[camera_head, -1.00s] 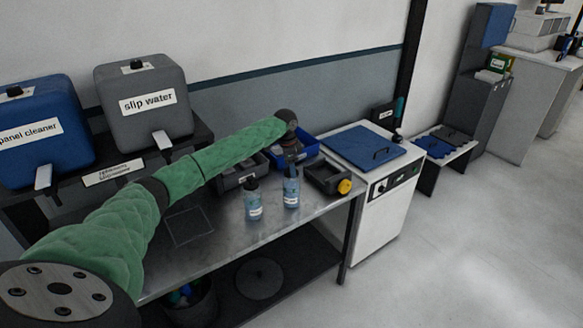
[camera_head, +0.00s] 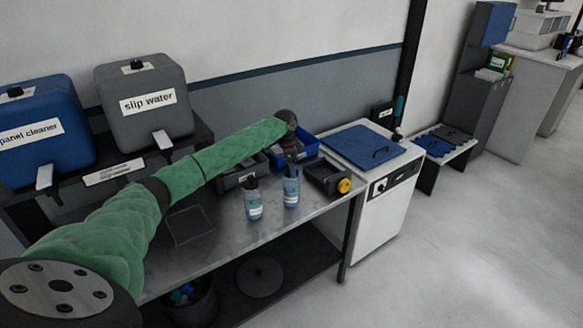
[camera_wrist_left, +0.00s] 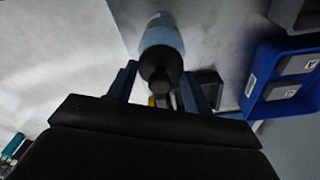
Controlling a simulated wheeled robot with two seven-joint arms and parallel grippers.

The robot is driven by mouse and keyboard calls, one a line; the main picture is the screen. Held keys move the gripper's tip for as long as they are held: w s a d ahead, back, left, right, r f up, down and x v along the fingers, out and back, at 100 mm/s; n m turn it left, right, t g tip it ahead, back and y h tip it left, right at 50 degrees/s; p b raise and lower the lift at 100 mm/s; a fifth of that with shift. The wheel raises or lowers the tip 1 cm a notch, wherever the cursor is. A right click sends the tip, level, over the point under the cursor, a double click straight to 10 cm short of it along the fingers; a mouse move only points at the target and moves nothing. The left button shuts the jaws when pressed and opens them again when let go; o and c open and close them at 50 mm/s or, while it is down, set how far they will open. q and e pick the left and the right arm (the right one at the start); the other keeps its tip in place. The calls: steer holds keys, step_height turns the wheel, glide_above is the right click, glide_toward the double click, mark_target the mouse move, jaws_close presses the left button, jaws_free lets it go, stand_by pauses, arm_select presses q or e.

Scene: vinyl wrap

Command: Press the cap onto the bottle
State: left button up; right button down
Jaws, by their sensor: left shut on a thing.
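Two small blue bottles with white labels stand upright on the metal bench in the head view. The left bottle (camera_head: 254,200) has a dark top. The right bottle (camera_head: 291,190) stands directly under my left gripper (camera_head: 291,160), which points down over it. In the left wrist view a blue bottle (camera_wrist_left: 163,38) with a dark round cap (camera_wrist_left: 160,75) shows at the gripper (camera_wrist_left: 163,85). The blue fingers are on either side of the dark cap, shut on it. Whether the cap is fully seated on the bottle is hard to tell. My right gripper is not in view.
A blue bin (camera_head: 306,147) and dark trays (camera_head: 325,174) sit behind and beside the bottles. A yellow round item (camera_head: 345,186) is at the right tray. A white cabinet with a blue lid (camera_head: 362,144) stands right. The bench front (camera_head: 225,240) is clear.

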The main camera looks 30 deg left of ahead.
arm_select(q)
steer(key=shift+p, duration=0.35)
stand_by(0.6)
steer(key=o, duration=1)
steer(key=shift+o, duration=0.6)
steer(key=o, duration=0.4)
steer(key=shift+r, duration=0.15)
steer(key=shift+r+p, duration=2.8)
steer(key=shift+r, duration=0.55)
